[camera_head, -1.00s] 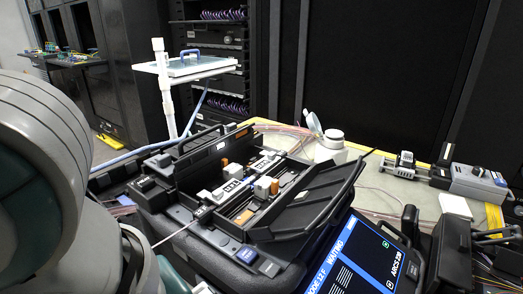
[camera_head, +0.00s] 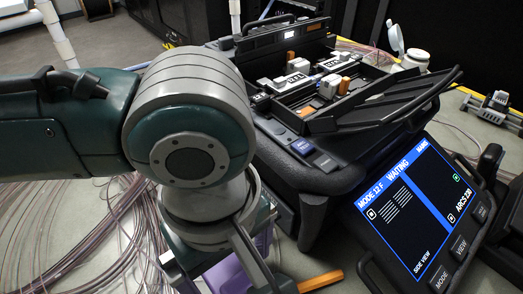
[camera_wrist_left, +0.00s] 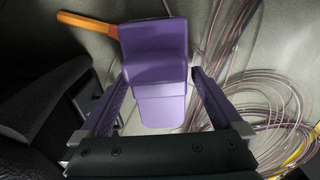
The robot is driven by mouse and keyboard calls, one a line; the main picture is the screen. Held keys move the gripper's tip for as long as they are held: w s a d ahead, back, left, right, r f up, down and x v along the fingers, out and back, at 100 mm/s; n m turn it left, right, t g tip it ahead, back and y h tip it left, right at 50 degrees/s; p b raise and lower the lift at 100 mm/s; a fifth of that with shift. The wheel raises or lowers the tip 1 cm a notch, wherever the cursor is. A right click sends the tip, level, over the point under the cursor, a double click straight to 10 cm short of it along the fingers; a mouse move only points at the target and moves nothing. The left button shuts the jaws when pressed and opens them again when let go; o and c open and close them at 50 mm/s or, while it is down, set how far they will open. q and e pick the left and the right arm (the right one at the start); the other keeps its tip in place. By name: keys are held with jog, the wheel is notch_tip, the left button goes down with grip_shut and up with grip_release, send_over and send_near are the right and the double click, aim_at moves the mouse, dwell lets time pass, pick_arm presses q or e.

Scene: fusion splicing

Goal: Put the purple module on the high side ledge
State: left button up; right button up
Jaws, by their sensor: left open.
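My left gripper (camera_head: 238,268) is open, pointing down at the floor-like grey surface beside the black splicing machine. A purple module (camera_wrist_left: 158,62) lies between its spread fingers in the left wrist view, with slim gaps on both sides. In the head view, only bits of purple show behind the gripper; the wrist and fingers hide most of it. An orange bar (camera_wrist_left: 88,23) sticks out beside the module, and its end also shows in the head view (camera_head: 320,281). I cannot make out the high side ledge now. My right gripper is not in view.
The splicing machine (camera_head: 310,175) stands close right of my left wrist, with its lit screen (camera_head: 415,205) in front. Loose thin cables (camera_wrist_left: 265,105) lie in coils near the module. White posts (camera_head: 57,35) rise at the back left.

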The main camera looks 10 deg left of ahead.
pick_arm(q)
jog(key=c, duration=1.5)
